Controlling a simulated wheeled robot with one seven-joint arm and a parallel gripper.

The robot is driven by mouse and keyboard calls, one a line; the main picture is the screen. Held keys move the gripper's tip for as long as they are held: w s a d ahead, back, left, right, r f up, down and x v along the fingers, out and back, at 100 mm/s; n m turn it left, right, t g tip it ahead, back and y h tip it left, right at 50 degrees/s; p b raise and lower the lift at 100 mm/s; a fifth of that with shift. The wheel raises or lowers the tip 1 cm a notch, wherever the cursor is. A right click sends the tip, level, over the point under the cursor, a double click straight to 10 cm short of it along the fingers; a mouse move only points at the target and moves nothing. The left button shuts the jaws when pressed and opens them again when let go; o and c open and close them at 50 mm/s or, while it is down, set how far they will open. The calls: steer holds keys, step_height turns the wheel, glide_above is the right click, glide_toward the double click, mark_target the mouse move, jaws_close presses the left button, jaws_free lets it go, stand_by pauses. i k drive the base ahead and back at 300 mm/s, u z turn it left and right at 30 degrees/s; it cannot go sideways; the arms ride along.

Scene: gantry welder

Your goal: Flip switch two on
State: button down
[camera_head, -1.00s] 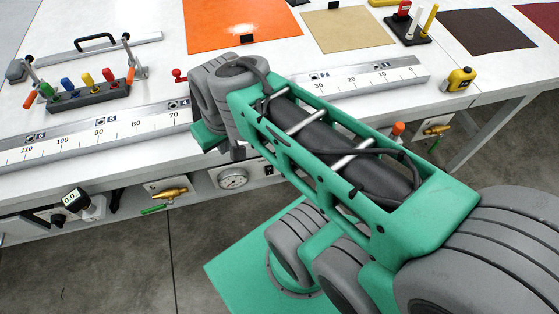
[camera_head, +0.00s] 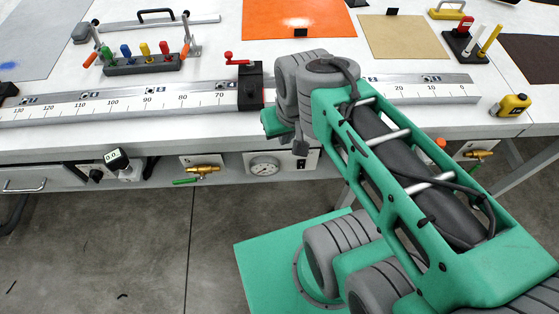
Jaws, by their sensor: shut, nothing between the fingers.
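A small black switch (camera_head: 301,164) sits on the light panel under the bench edge, just right of a round gauge (camera_head: 263,166). No label that names it switch two is readable. My green and grey arm reaches in from the lower right, and its grey wrist is above the bench's front edge, over the area of this panel. A small grey part hangs below the wrist just above the switch; I cannot tell what it is. My gripper's fingers do not show. Part of the bench front right of the switch is hidden behind my arm.
A brass valve with a green handle (camera_head: 203,171) and a black knob (camera_head: 95,176) line the bench front on the left. A long ruler rail (camera_head: 125,104) with a black-and-red clamp (camera_head: 250,86) runs along the front edge. A yellow tape measure (camera_head: 511,105) lies at right.

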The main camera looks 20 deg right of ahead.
mark_target(302, 163)
steer(key=z, duration=1.5)
steer(key=k, duration=1)
steer(key=u, duration=1.5)
steer(key=i, duration=0.5)
steer(key=u, duration=0.05)
